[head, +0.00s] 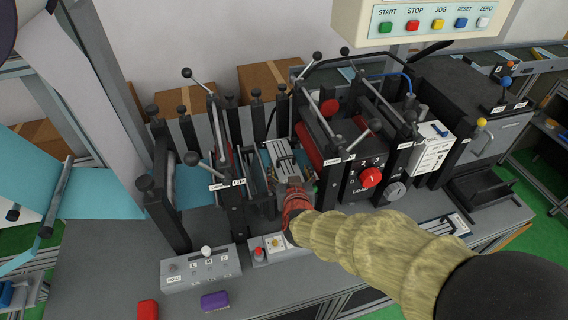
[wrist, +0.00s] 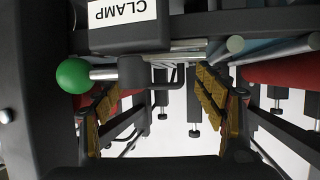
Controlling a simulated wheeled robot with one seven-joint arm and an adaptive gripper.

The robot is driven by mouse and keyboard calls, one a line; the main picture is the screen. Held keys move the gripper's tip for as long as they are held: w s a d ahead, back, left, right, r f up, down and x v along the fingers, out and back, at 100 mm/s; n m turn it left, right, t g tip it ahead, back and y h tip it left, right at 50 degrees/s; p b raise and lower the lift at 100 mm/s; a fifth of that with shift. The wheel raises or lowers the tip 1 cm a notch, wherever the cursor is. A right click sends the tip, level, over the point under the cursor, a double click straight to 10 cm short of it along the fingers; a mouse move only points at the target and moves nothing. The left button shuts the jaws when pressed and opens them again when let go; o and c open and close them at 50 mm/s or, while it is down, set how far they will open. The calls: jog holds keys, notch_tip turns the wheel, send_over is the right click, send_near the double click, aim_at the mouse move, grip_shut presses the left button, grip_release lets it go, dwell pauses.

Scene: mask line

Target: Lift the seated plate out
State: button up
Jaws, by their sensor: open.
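My gripper (head: 294,192) is at the middle of the machine line, in front of a pale metal block (head: 283,152) between black side frames. It is open. In the wrist view, my gripper (wrist: 158,104) shows two fingers with ridged golden pads spread apart and nothing shut between them. A dark bracket with a thin loop (wrist: 148,74) lies just beyond the gap; contact cannot be told. A green ball knob (wrist: 73,76) on a metal rod is close to the left finger. I cannot clearly pick out the seated plate; the gripper and frames hide part of this area.
A black block labelled CLAMP (wrist: 128,22) hangs close above the fingers. A unit with a red LOAD knob (head: 371,177) stands right of my gripper. Upright black posts and ball-ended levers crowd the left. A grey button box (head: 201,267) is at the front left.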

aim_at(287, 166)
jog(key=b+x, duration=0.1)
jog(key=x, duration=0.4)
jog(key=shift+w+a+b, duration=0.15)
jog(key=shift+w+b, duration=0.05)
jog(key=shift+b, duration=0.15)
jog(key=c, duration=0.3)
jog(key=shift+r, duration=0.1)
jog(key=c, duration=1.1)
